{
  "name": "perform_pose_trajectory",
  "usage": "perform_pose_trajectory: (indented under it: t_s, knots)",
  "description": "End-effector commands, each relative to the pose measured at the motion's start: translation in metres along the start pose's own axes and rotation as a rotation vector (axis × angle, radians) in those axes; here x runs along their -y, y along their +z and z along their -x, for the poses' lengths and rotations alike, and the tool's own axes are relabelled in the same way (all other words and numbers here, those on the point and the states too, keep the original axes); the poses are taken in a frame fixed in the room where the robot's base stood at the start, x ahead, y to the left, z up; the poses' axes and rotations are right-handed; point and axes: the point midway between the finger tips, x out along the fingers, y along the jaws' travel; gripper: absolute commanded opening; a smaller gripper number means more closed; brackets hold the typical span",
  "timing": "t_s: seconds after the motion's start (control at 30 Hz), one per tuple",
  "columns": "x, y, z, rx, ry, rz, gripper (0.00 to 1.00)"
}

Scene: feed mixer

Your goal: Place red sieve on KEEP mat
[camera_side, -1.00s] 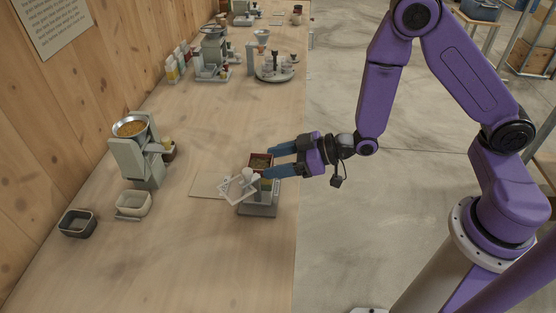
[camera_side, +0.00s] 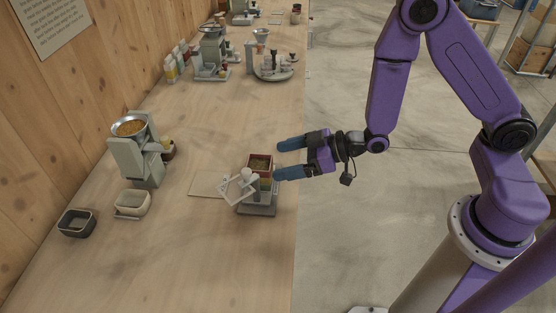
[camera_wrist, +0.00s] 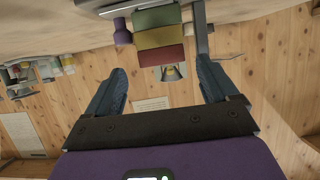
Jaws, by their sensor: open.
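The red sieve (camera_side: 260,161) is the top piece of a stack on a small grey stand near the table's right edge. The wrist view shows the stack upside down, with the red sieve (camera_wrist: 161,57), a yellow piece (camera_wrist: 159,38) and a green piece (camera_wrist: 158,17). My gripper (camera_side: 277,160) is open and empty, just right of the stack at about the red sieve's height. A flat beige sheet (camera_side: 205,185) lies left of the stand and may be the KEEP mat; I cannot read any label on it.
A tilted white plate (camera_side: 238,190) is in front of the stack. A grey hopper machine (camera_side: 147,165), a cream tub (camera_side: 133,204) and a dark tub (camera_side: 77,223) stand to the left. More machines stand at the back. The front of the table is clear.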

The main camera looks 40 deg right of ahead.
Motion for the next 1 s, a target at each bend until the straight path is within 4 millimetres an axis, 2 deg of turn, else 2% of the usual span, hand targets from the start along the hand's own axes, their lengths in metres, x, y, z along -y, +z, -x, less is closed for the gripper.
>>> perform_pose_trajectory:
  t_s: [0.1, 0.3, 0.67, 0.87, 1.0]
  knots:
    - [0.0, 0.0, 0.02, 0.001, 0.001, 0.0, 0.87]
    - [0.0, 0.0, 0.043, -0.001, 0.0, 0.0, 0.87]
    - [0.003, -0.001, 0.05, 0.015, -0.006, 0.006, 0.87]
    - [0.02, -0.004, 0.052, 0.151, -0.036, 0.042, 0.87]
    - [0.036, -0.004, 0.063, 0.294, -0.062, 0.076, 0.87]
